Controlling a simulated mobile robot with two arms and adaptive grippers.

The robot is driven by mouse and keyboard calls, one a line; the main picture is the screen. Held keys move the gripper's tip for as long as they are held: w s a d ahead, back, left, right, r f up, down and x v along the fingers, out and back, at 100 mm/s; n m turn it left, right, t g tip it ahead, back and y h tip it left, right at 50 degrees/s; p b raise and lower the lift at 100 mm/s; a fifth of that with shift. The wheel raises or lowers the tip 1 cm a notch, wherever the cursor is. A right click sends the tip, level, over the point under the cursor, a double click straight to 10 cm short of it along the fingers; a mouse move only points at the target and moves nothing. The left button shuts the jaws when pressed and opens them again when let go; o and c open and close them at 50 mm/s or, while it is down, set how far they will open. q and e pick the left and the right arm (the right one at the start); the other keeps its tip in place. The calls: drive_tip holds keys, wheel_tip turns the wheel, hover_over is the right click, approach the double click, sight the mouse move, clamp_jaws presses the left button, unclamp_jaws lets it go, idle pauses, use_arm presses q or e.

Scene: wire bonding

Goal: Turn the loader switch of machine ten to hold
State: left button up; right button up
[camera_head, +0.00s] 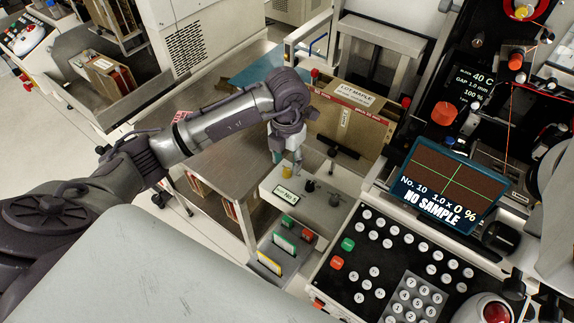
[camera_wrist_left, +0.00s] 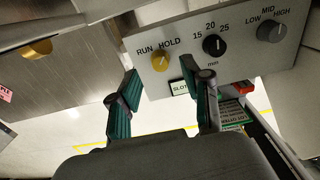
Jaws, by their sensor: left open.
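The loader switch is a yellow knob (camera_wrist_left: 161,60) under the words RUN and HOLD on a grey panel (camera_wrist_left: 185,83). Its pointer direction is too unclear to read. In the head view the yellow knob (camera_head: 287,171) shows just below my left gripper (camera_head: 287,153), on the grey loader box (camera_head: 313,212). The screen of machine ten (camera_head: 452,185) reads No. 10. In the left wrist view my left gripper (camera_wrist_left: 168,82) is open, its two green-padded fingers apart, with the knob beyond and between the tips, not touching. My right gripper is not in view.
A cardboard lot box (camera_head: 350,115) stands behind the loader. A button keypad (camera_head: 385,262) lies to the right. A steel bench (camera_head: 222,150) lies left.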

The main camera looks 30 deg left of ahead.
sight(287, 170)
use_arm(q)
drive_tip(key=shift+f, duration=1.7)
